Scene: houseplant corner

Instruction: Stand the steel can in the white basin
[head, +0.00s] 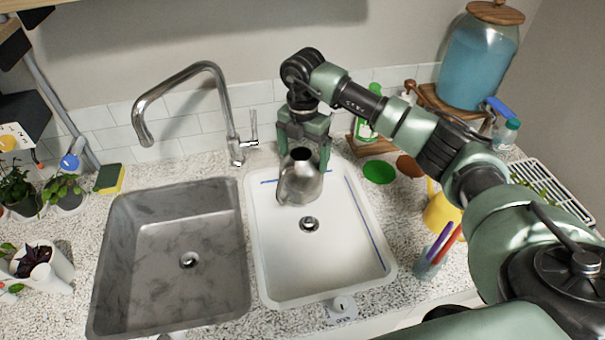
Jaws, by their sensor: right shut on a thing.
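The steel can (298,186) is a shiny metal vessel with a dark open top. It is upright or nearly so, at the back of the white basin (330,270), behind the drain. My right gripper (303,150) reaches down from behind and is shut on the can near its top. I cannot tell whether the can's base touches the basin floor. My left gripper is not in view.
A grey metal basin (150,290) lies to the left, with a chrome faucet (229,115) behind. Potted plants (66,190) and a sponge (109,179) are at left. A yellow can (440,214), a cup of pens (428,266) and a rack (553,190) are at right.

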